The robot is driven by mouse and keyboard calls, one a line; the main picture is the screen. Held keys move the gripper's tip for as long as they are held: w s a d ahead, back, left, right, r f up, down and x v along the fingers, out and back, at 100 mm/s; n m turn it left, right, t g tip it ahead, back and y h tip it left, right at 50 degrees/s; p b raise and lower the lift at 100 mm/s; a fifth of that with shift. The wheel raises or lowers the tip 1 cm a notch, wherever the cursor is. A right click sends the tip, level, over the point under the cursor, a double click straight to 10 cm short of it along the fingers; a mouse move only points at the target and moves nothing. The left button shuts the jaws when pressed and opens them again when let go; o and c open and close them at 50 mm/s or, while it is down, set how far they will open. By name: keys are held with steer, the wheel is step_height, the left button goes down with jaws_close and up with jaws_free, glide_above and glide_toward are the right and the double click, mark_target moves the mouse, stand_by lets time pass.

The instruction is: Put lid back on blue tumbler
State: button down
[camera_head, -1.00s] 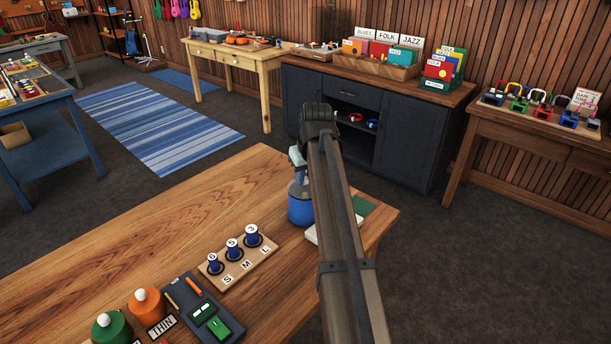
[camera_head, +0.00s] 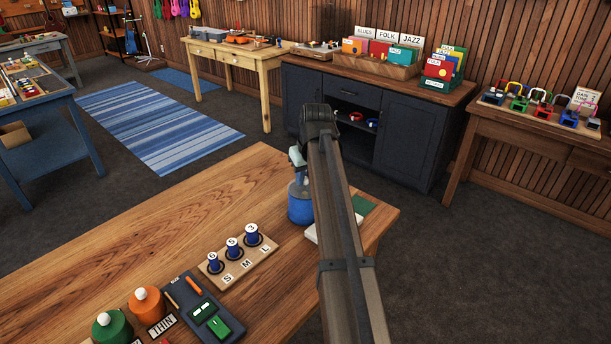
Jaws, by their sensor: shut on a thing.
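The blue tumbler (camera_head: 299,210) stands upright on the wooden table, near its far right edge. My gripper (camera_head: 299,183) is directly above the tumbler, at its top, partly hidden behind my arm. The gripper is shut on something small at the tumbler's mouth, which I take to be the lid. The lid's outline is too small and too covered to make out. I cannot tell whether it is seated on the rim or just above it.
Left of the tumbler is a wooden board (camera_head: 226,277) with S, M and L blue pegs. A white and green item (camera_head: 362,206) lies right of the tumbler. The table's middle left is clear.

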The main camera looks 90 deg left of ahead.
steer(key=shift+c, duration=2)
jaws_free()
steer(key=shift+r, duration=0.1)
steer(key=shift+r, duration=3.4)
steer(key=shift+c, duration=0.4)
jaws_close()
steer(key=shift+f, duration=2.85)
steer(key=shift+r, duration=0.15)
